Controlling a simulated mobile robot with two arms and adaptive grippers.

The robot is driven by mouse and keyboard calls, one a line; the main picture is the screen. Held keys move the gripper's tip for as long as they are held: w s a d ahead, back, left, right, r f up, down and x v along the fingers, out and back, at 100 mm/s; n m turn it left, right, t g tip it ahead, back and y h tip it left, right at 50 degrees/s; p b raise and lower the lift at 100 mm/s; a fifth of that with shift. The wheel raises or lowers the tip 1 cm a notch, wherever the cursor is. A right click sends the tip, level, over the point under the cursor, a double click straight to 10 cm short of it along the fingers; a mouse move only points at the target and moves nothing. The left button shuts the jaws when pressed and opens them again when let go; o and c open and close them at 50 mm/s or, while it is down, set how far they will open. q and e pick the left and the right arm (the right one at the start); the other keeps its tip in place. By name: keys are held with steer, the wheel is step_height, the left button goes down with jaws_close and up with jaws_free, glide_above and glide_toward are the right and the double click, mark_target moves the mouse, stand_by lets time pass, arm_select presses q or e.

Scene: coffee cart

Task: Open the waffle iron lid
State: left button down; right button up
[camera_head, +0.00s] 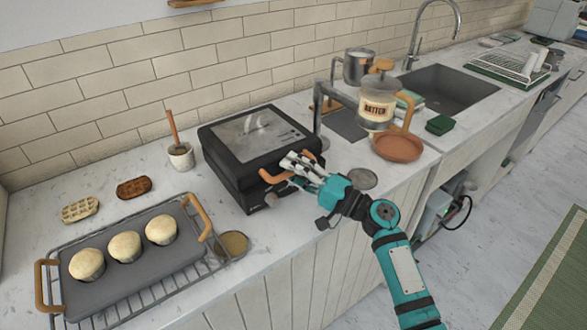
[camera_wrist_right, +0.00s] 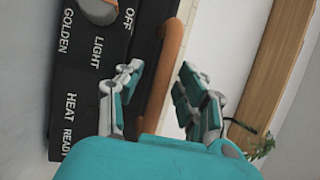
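The black waffle iron (camera_head: 222,165) stands on the counter with its lid (camera_head: 258,135) down; the lid top has a grey, glossy panel. Its curved brown handle (camera_head: 271,177) sticks out at the front. My right gripper (camera_head: 291,163) is at this handle and hides part of it. In the right wrist view my right gripper (camera_wrist_right: 161,73) has its fingers apart, with the handle (camera_wrist_right: 171,60) between them in the picture. Whether a finger touches it is unclear. The waffle iron's front panel (camera_wrist_right: 88,75) shows printed labels and a dial. My left gripper is not in view.
A tray (camera_head: 165,267) with muffins sits on a rack at the left.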

jaws_close()
stand_by(0.4)
